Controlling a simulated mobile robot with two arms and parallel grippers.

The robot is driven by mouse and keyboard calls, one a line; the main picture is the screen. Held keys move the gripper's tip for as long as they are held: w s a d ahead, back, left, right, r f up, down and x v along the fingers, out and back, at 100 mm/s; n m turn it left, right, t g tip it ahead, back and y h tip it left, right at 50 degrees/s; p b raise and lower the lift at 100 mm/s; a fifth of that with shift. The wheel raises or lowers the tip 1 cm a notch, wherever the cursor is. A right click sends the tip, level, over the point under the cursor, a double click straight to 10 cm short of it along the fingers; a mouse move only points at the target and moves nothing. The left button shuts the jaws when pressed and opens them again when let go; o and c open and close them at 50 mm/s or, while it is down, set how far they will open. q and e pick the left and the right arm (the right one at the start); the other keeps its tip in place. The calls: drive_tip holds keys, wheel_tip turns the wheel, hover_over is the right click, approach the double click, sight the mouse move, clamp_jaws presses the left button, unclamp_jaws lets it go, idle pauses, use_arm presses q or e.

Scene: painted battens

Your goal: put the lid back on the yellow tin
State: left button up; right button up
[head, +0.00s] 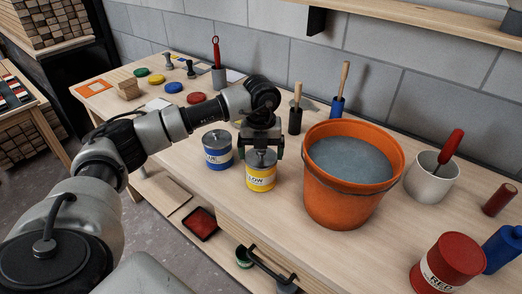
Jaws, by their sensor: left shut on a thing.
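The yellow tin (261,180) stands upright on the workbench, between the blue tin and the orange bucket. A grey lid (262,159) with a knob is at the tin's top. I cannot tell whether it rests on the rim or hangs just above it. My left gripper (262,151) points down directly over the tin and is shut on the lid; its fingers partly hide the lid. My right gripper is not in view.
The blue tin (217,152), with a grey lid, stands close left. The orange bucket (338,195) of grey liquid stands close right. A white pot (432,178) and a red tin (447,264) are further right. Brushes (295,116) stand behind. Bare bench lies in front.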

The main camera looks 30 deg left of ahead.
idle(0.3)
use_arm(q)
drive_tip(key=o, duration=0.6)
drive_tip(key=shift+r+p, duration=2.45)
drive_tip(key=shift+r, duration=1.1)
clamp_jaws()
